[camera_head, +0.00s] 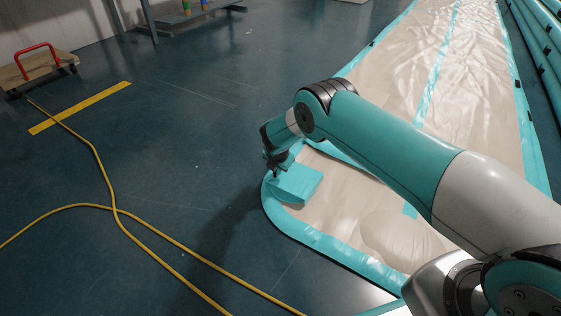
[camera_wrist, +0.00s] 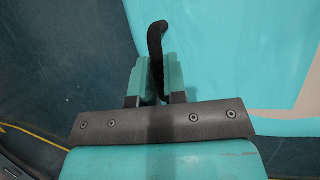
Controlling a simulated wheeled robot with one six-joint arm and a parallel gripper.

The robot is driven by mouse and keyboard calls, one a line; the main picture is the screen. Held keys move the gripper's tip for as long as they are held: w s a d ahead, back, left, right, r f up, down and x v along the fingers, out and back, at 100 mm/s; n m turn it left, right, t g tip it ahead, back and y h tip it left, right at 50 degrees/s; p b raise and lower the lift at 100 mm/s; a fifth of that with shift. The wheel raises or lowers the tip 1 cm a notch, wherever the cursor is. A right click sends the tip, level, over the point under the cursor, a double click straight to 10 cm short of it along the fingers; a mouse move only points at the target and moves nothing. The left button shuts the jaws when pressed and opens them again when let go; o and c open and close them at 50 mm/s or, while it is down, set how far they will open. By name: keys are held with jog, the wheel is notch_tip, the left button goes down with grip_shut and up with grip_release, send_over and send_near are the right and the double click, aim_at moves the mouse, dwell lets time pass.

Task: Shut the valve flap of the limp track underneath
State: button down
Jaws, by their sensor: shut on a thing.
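The limp track (camera_head: 345,215) lies flat on the floor, wrinkled beige with a teal border, running from the near middle to the upper right. At its left near corner a teal block-like piece (camera_head: 297,184), which may be the valve flap, stands up from the border. My gripper (camera_head: 276,166) is at that corner, beside the piece. In the wrist view my gripper (camera_wrist: 157,78) is shut on a black strap (camera_wrist: 156,40) that sticks up between the fingers. A broad teal surface (camera_wrist: 225,50) lies beyond to the right. The valve opening cannot be made out.
A yellow hose (camera_head: 110,195) winds over the dark floor at left. A low trolley (camera_head: 38,68) with a red handle stands at upper left. Teal rolls (camera_head: 540,45) lie along the right edge. The floor left of the track is mostly clear.

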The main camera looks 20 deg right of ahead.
jog(key=shift+w+a, duration=0.2)
jog(key=shift+a, duration=0.2)
jog(key=c, duration=1.2)
grip_release()
jog(key=shift+o, duration=0.2)
jog(key=shift+d, duration=0.2)
jog(key=p+v, duration=1)
jog(key=v, duration=0.7)
jog(key=shift+s, duration=0.25)
jog(key=shift+d, duration=0.15)
